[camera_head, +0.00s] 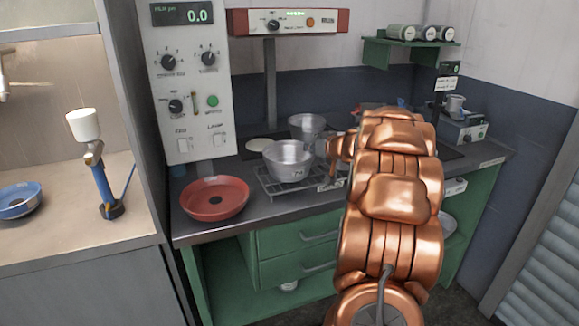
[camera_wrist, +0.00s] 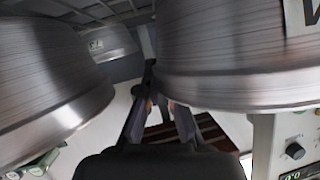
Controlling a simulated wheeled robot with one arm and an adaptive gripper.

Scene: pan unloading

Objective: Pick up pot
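A silver metal pot (camera_head: 289,160) with a dark mark on its side stands upright on a wire rack (camera_head: 272,190) on the counter. A second silver pot (camera_head: 306,124) stands behind it. My gripper is just right of the front pot in the head view, mostly hidden by my copper arm. In the wrist view, my gripper (camera_wrist: 160,104) shows two dark fingers with a gap between them. One large metal wall (camera_wrist: 240,55) fills the upper right, partly covering the right finger. Another metal wall (camera_wrist: 45,80) fills the left. Contact with a pot cannot be told.
A red pan (camera_head: 214,199) lies at the counter's left front. A tall control panel (camera_head: 185,75) stands behind it, and a red instrument (camera_head: 288,22) on a post stands at the back. A blue-handled stand (camera_head: 101,180) and blue bowl (camera_head: 17,200) are at left.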

